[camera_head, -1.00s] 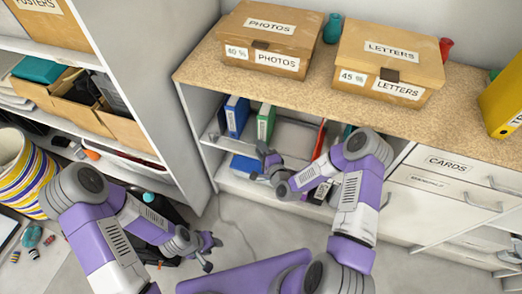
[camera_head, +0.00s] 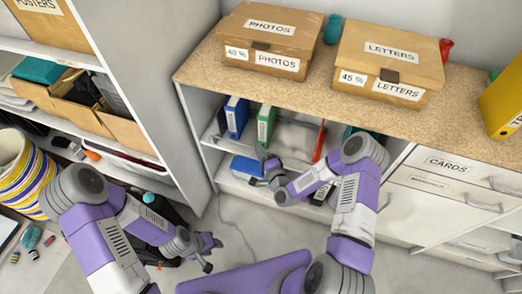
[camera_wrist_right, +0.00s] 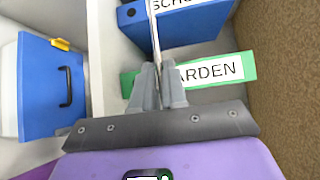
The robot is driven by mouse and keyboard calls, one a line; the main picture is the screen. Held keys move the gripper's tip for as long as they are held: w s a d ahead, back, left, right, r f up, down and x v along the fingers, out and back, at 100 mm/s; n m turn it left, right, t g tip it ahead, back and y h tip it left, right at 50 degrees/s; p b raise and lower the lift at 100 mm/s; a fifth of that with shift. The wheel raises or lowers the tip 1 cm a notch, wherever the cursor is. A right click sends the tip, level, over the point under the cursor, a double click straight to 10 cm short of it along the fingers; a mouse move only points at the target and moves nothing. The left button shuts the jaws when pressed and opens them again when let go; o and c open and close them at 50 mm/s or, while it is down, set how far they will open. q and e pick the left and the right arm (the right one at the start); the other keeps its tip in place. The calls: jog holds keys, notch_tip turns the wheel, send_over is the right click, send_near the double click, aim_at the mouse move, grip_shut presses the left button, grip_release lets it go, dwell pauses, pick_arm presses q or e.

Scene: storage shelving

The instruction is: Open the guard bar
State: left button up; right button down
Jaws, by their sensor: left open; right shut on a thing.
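My right gripper (camera_head: 265,162) reaches into the open shelf unit under the wooden top. In the right wrist view its fingers (camera_wrist_right: 156,88) are shut on a thin pale bar (camera_wrist_right: 155,30), which runs upward in the picture from between the fingertips; it appears to be the guard bar. In the head view I cannot make out the bar clearly, as my right gripper and arm cover that part of the shelf. My left gripper (camera_head: 212,254) is open and empty, low over the floor in front of the unit.
Behind the bar stand a blue binder (camera_head: 236,117) and a green binder (camera_head: 266,124). A blue case (camera_head: 247,168) lies on the lower shelf. Drawers (camera_head: 448,166) close the unit's right side. Two boxes, photos (camera_head: 268,43) and letters (camera_head: 388,62), sit on top.

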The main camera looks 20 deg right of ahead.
jog(key=s+a+f+n+t+y, duration=0.2)
jog(key=s+f+n+t+y, duration=0.2)
jog(key=n+y, duration=0.7)
jog(key=shift+a+f+n+y, duration=0.35)
jog(key=shift+f+n, duration=0.65)
jog(key=shift+n, duration=2.1)
jog(key=c, duration=1.2)
grip_release()
jog(key=shift+c, duration=0.2)
jog(key=v, duration=0.7)
jog(key=shift+f, duration=0.3)
